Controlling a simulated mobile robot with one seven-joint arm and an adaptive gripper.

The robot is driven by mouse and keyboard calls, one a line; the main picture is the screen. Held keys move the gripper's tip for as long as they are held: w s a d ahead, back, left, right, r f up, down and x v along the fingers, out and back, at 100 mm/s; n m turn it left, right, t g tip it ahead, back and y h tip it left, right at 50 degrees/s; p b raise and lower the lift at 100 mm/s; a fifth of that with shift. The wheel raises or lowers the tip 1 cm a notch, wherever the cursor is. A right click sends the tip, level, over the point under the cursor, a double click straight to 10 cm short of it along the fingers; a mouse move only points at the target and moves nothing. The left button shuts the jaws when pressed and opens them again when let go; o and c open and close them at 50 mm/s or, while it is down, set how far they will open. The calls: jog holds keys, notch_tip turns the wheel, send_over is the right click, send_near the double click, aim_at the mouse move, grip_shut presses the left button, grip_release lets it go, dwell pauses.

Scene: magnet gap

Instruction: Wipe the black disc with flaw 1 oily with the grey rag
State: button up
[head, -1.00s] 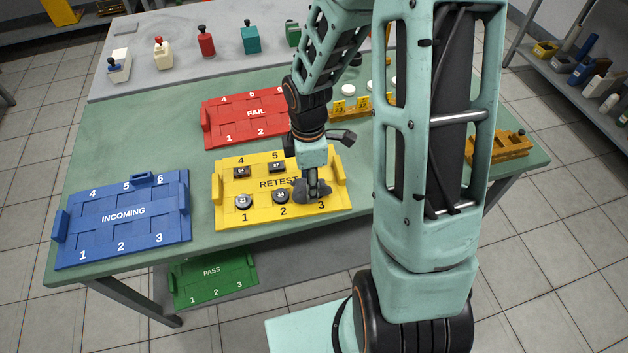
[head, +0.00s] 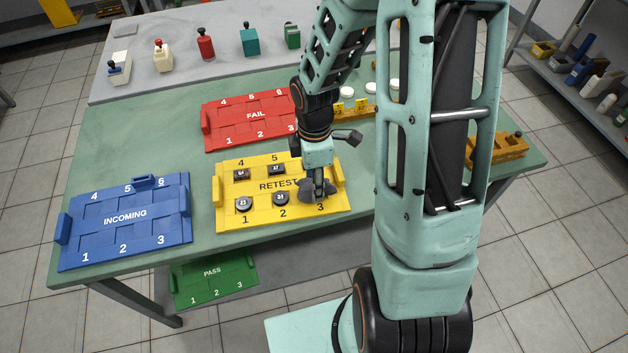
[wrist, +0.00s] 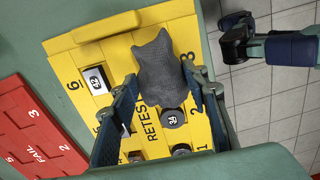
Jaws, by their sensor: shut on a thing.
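My gripper (head: 319,194) is shut on the grey rag (head: 306,188), low over slot 3 of the yellow RETEST tray (head: 226,185). In the wrist view the rag (wrist: 164,72) bunches between the fingers near the 3. Whether a disc is under it is hidden. A round black disc (head: 244,204) sits in slot 1 and another round black disc (head: 281,199) in slot 2, left of the rag. Both carry small white number labels; I cannot make out oil on either.
Square dark pieces sit in slots 4 (head: 241,174) and 5 (head: 277,169); one more shows by the 6 (wrist: 95,80) in the wrist view. The red FAIL tray (head: 232,118) lies behind, the blue INCOMING tray (head: 122,214) left, and the green PASS tray (head: 215,280) below.

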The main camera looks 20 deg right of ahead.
jog(key=shift+r+p, duration=2.7)
jog(key=shift+r, duration=0.5)
jog(key=shift+f, duration=0.1)
jog(key=w+r+m+p, duration=0.2)
jog(key=r+m, duration=0.4)
jog(key=m, duration=0.2)
jog(key=w+r+m+p, duration=0.3)
jog(key=r+m, duration=0.3)
jog(key=m, duration=0.3)
jog(key=shift+w+p, duration=0.25)
jog(key=shift+p, duration=0.05)
